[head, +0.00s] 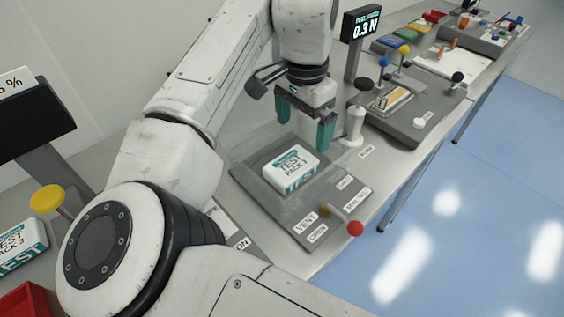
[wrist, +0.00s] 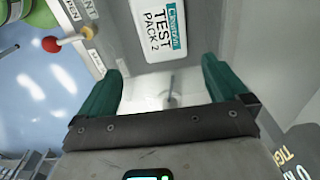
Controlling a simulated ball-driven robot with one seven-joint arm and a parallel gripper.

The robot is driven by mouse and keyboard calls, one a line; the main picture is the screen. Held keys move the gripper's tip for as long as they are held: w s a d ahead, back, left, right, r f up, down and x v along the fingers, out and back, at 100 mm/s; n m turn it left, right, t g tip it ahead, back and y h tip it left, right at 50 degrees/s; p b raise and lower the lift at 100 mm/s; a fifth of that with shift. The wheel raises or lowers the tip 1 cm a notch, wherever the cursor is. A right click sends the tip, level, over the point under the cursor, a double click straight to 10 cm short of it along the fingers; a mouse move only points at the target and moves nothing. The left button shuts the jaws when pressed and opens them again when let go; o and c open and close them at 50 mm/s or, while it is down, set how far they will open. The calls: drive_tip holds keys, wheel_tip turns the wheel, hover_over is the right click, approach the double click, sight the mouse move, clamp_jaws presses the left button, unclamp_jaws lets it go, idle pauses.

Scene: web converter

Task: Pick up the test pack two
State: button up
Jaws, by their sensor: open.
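The test pack two (head: 291,169) is a white block with teal trim and printed letters. It lies flat inside a clear-walled chamber (head: 250,186) on a grey base. In the wrist view the pack (wrist: 160,28) reads "TEST PACK 2" and sits beyond the fingertips, near the top edge of the picture, which cuts it off. My gripper (head: 304,126) has teal fingers, spread apart and empty. It hangs above and slightly behind the pack, not touching it. Both fingers also show in the wrist view (wrist: 161,76).
A red-knobbed lever (head: 354,228) stands at the chamber's front right, beside labels. A white post (head: 355,125) stands close right of my gripper. Another test pack (head: 20,247) lies far left, near a yellow knob (head: 47,199) and a red tray (head: 25,301).

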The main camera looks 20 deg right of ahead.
drive_tip(key=a, duration=0.2)
hover_over(291, 163)
drive_tip(key=f, duration=0.5)
drive_tip(key=shift+w, duration=0.2)
drive_tip(key=shift+s+f+p, duration=0.15)
drive_tip(key=shift+f, duration=1.25)
drive_tip(key=shift+s+f+p, duration=0.1)
drive_tip(key=shift+f+p, duration=0.05)
drive_tip(key=shift+f, duration=1.2)
drive_tip(key=shift+c, duration=0.2)
drive_tip(key=c, duration=0.9)
